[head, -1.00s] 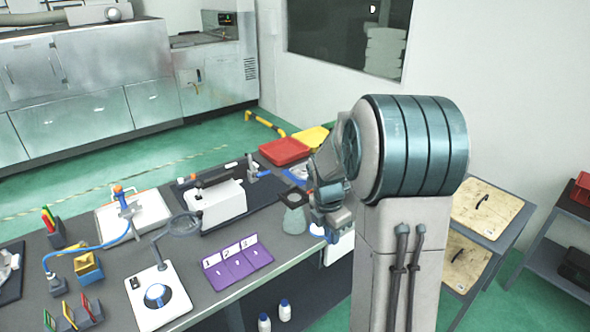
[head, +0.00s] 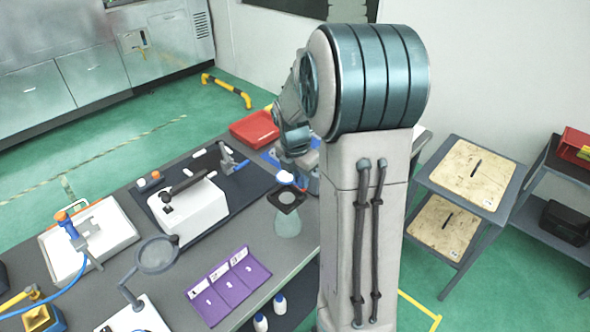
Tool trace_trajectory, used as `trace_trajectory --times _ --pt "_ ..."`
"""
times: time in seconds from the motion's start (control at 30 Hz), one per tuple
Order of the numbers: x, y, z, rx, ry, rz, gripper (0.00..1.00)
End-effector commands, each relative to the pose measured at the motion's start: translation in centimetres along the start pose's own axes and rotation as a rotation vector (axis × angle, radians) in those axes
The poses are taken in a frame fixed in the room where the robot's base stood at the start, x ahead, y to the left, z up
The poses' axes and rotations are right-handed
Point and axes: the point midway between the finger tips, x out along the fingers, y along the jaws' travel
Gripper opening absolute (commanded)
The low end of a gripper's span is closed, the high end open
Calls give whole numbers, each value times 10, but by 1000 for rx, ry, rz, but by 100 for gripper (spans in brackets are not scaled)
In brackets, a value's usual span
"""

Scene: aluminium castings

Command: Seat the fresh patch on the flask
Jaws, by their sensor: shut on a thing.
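A pale green, cone-shaped flask (head: 288,222) stands upright near the bench's right end, just left of my column. A dark square piece (head: 287,197) with a round centre sits at its top; I cannot tell whether this is the fresh patch. My arm comes down behind the flask, and its lower end passes behind my own column. My gripper's fingers and whatever is between them are hidden there. A small white thing (head: 284,177) shows just behind the dark square; I cannot tell what it is.
Purple numbered cards (head: 229,286) lie left of the flask. A white machine (head: 188,210) stands on a dark mat, with a round magnifier (head: 157,254) before it. A red tray (head: 254,130) is at the back. Two white bottles (head: 280,303) stand below the bench edge.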

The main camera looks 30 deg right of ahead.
Motion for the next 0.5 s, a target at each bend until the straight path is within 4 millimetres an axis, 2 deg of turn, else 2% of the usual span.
trace_trajectory --times 0.37,0.5 --pt "-1 1 0 -3 -2 0 0" --pt "9 1 -2 -4 -1 0 0"
